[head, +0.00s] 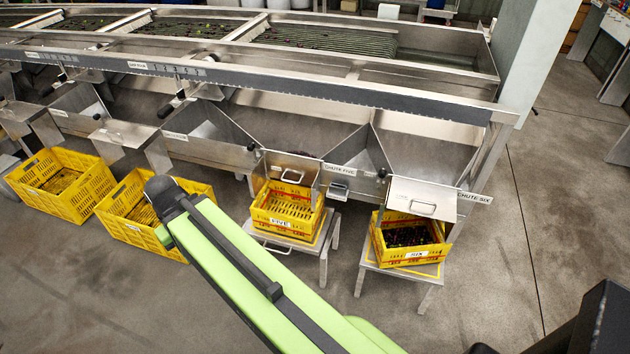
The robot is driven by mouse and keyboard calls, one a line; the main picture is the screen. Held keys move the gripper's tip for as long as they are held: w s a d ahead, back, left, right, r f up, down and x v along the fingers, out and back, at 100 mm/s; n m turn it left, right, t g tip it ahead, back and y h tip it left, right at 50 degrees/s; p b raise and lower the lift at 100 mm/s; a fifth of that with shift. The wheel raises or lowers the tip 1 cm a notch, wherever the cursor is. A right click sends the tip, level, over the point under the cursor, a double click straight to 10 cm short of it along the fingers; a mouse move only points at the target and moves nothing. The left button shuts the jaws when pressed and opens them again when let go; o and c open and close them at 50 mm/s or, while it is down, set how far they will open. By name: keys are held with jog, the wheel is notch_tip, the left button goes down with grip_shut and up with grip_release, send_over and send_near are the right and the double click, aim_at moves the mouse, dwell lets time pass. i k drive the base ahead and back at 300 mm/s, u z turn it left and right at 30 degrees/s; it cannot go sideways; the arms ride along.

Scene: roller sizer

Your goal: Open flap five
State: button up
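Flap five (290,162) is a metal plate with a bar handle (292,176) at the mouth of the chute labelled "CHUTE FIVE" (340,169). It sits above the back of a yellow crate marked "FIVE" (281,223). The visible inside of that crate looks empty. The crate stands on a small metal stand. My green arm reaches from the bottom toward the left, and its dark end joint is left of crate five. My gripper cannot be made out in this view.
Flap six (422,198) has a similar handle, above a yellow crate marked "SIX" (418,254) holding dark fruit. More yellow crates (62,183) stand on the floor at left. The sizer's long metal rail (260,78) runs above the chutes. Floor at right is clear.

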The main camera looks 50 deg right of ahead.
aim_at(297, 171)
jog(key=z, duration=0.25)
jog(key=i, duration=1)
jog(key=u, duration=0.05)
